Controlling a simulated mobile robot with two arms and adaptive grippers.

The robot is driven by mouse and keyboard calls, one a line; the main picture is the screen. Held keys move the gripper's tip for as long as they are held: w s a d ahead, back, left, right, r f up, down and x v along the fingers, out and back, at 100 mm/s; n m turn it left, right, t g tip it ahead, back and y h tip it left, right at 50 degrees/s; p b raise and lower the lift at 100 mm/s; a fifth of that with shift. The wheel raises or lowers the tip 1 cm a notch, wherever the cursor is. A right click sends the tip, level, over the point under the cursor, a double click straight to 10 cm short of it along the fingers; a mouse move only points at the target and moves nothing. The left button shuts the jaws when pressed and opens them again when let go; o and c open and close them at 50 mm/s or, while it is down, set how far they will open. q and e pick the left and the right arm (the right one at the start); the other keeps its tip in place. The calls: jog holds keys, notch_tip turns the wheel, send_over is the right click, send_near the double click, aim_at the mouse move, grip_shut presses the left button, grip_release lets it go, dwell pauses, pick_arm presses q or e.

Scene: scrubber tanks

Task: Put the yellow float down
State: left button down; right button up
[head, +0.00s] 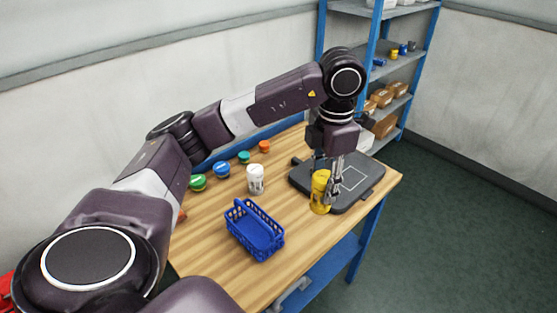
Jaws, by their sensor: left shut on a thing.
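The yellow float (319,193) is a yellow cylinder near the right end of the wooden table. It is upright, at the near left edge of a dark grey pad with a pale square outline. My left gripper (328,187) reaches down from above and is shut on the yellow float. The fingers cover part of its right side. I cannot tell whether its base touches the table. My right gripper is not in view.
A blue basket (255,232) stands on the wooden table (290,266), left of the float. A white container (256,180) and several coloured lids (221,169) are behind it. The dark grey pad (360,195) lies at right. A blue shelf rack (374,50) stands beyond the table.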

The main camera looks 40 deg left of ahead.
pick_arm(q)
jog(key=w+a+r+n, duration=0.3)
jog(key=a+n, duration=0.2)
jog(key=n, duration=0.8)
jog(key=shift+n, duration=0.3)
notch_tip(320, 180, down, 20)
jog(key=shift+d+r+p, duration=0.1)
jog(key=shift+r+p, duration=0.15)
jog(key=shift+p, duration=0.9)
jog(key=shift+w+f, duration=0.1)
jog(key=shift+f, duration=0.15)
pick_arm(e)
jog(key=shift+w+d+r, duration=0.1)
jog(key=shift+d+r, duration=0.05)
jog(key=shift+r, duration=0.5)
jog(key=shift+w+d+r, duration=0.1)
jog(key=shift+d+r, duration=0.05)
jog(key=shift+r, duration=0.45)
